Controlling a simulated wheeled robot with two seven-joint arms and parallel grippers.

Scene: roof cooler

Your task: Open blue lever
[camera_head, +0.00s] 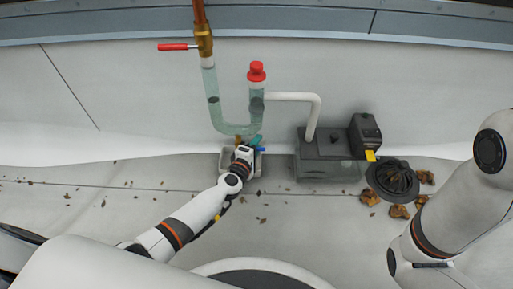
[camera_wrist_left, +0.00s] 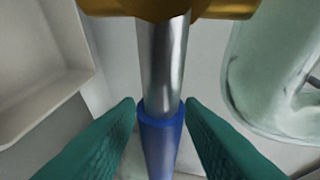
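The blue lever (camera_wrist_left: 162,145) has a blue sleeve on a silver stem, which runs up to a brass fitting (camera_wrist_left: 170,8) in the left wrist view. My left gripper (camera_wrist_left: 161,103) has its two teal fingers on either side of the blue sleeve, with narrow gaps showing at the tips. It looks open around the lever. In the head view a small bit of the blue lever (camera_head: 261,149) shows beside my left gripper (camera_head: 252,145), below the clear U-shaped pipe; the wrist hides much of the lower fitting. My right gripper is out of view.
The clear U-pipe (camera_head: 213,100) hangs from a brass valve with a red lever (camera_head: 174,46); a red cap (camera_head: 256,72) tops its other branch. A grey pump box (camera_head: 325,165), a white pipe (camera_head: 300,97) and a black drain grate (camera_head: 392,180) stand right. A pale tray (camera_head: 226,164) lies below.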

